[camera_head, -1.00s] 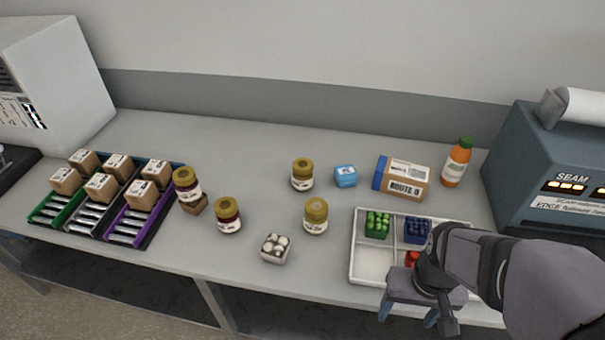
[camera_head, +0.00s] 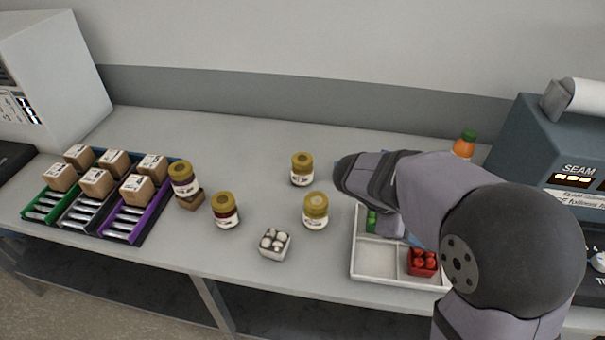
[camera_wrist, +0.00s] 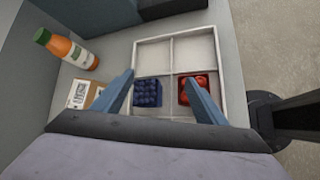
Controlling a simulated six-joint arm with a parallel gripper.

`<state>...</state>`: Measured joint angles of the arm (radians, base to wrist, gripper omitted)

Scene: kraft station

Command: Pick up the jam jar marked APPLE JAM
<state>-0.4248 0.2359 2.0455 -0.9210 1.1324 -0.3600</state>
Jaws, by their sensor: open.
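Several jars with gold lids and white labels stand on the table in the head view, with label words too small to read. One dark red jar (camera_head: 184,179) is at the left, on or just behind a small brown box (camera_head: 190,200). Another dark red jar (camera_head: 226,211) stands to its right. A paler jar (camera_head: 302,169) stands further back, and another pale jar (camera_head: 316,211) stands in front of it. My gripper (camera_wrist: 160,88) is open and empty, its blue fingers apart over the divided tray; my arm hides it in the head view. No jar shows in the wrist view.
The white tray (camera_head: 375,272) holds blue (camera_wrist: 148,92) and red (camera_head: 422,262) produce. A small box of white items (camera_head: 274,243) sits near the front edge. An orange bottle (camera_head: 464,145) stands behind my arm.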

